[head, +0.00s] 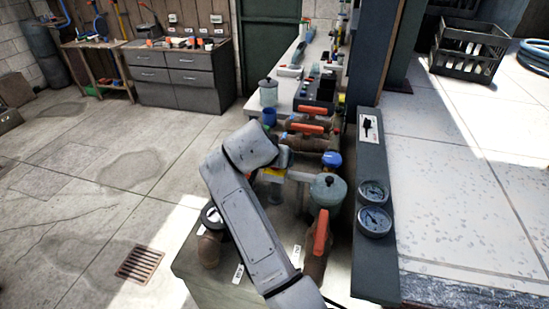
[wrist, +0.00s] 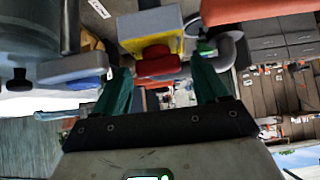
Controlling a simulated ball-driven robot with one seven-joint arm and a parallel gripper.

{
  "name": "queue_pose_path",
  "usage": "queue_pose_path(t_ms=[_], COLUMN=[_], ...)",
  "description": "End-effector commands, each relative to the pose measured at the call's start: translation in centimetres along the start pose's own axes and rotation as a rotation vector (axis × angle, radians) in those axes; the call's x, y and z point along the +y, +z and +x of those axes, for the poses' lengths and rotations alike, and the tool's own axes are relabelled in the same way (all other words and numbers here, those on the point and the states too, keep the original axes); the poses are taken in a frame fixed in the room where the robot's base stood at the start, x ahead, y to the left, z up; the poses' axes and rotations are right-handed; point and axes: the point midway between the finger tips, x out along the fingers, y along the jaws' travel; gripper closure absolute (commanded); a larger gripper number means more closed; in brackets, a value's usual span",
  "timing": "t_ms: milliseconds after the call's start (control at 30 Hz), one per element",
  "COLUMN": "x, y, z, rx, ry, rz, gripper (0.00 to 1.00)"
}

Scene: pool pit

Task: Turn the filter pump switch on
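In the wrist view a yellow box (wrist: 150,30) with a red part (wrist: 157,62) on its face lies just beyond my gripper (wrist: 160,70). The gripper's two green fingers are spread, one on either side of the red part, with nothing clearly held. I cannot tell if they touch it. In the head view a little of the yellow box (head: 273,174) shows beside my arm's end, and the fingers are hidden. A black lever switch on a white plate (head: 369,128) is on the grey gauge panel. I cannot tell which is the filter pump switch.
Pipes with orange-red handles (head: 320,232) and a grey-green pot (head: 328,193) crowd close to my arm. Two round gauges (head: 374,221) sit on the panel at right. A black crate (head: 468,50) stands on the tiled deck. Concrete floor at left is clear around a drain grate (head: 140,264).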

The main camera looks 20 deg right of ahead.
Motion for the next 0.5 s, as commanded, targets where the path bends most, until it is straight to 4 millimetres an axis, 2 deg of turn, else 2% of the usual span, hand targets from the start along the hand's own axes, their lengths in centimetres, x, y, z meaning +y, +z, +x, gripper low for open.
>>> queue_pose_path(t_ms=[333, 500], x=[0.0, -0.1], y=[0.0, 0.1], z=[-0.2, -2.2], rx=[0.000, 0.002], ry=[0.000, -0.002], rz=[-0.001, 0.000], gripper=[0.21, 0.21])
